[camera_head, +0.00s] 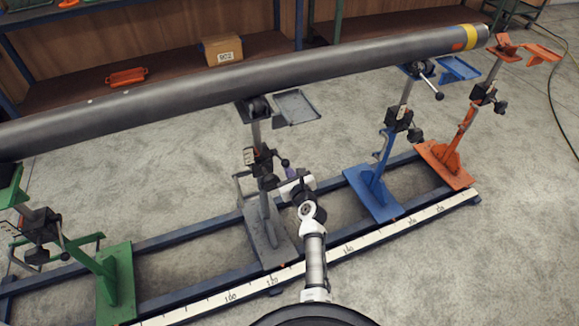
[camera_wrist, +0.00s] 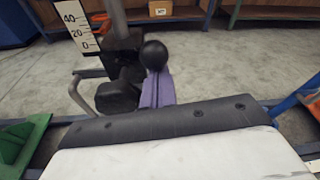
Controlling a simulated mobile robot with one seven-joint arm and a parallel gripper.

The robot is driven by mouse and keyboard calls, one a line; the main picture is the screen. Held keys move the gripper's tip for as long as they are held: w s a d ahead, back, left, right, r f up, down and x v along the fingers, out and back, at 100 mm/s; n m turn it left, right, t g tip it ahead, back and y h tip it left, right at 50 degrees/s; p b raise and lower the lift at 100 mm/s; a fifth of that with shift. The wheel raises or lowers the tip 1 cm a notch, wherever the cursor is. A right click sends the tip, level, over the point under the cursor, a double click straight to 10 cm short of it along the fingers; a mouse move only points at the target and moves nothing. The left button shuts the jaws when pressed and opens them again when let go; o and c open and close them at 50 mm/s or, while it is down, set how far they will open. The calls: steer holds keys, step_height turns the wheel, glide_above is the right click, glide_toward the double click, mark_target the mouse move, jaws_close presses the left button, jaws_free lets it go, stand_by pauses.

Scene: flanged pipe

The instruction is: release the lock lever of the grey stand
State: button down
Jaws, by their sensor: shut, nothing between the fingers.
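The grey stand (camera_head: 265,240) stands on the rail frame in the middle of the head view, its post rising to a roller head under the pipe (camera_head: 190,90). Its lock lever (camera_head: 285,163) ends in a black ball knob, which shows large in the wrist view (camera_wrist: 154,55). My gripper (camera_head: 291,174) is just at the knob, its purple fingers shut and empty. In the wrist view the fingers (camera_wrist: 158,92) are right below and behind the ball, overlapping it; whether they touch it I cannot tell. The black clamp body (camera_wrist: 118,72) is left of the fingers.
A blue stand (camera_head: 375,190) and an orange stand (camera_head: 447,165) are to the right, a green stand (camera_head: 116,280) to the left. A grey tray (camera_head: 296,106) sits beside the grey stand's head. A scale strip (camera_head: 350,248) runs along the front rail.

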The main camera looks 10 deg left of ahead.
steer(key=shift+w+a+r+p, duration=0.1)
steer(key=shift+w+r+p, duration=0.1)
steer(key=shift+r+p, duration=0.4)
stand_by(0.5)
steer(key=shift+r, duration=0.1)
step_height(320, 180, down, 5)
steer(key=b, duration=0.4)
steer(key=r+v, duration=0.1)
steer(key=v, duration=0.9)
steer(key=shift+w+d, duration=0.25)
steer(key=shift+w, duration=0.05)
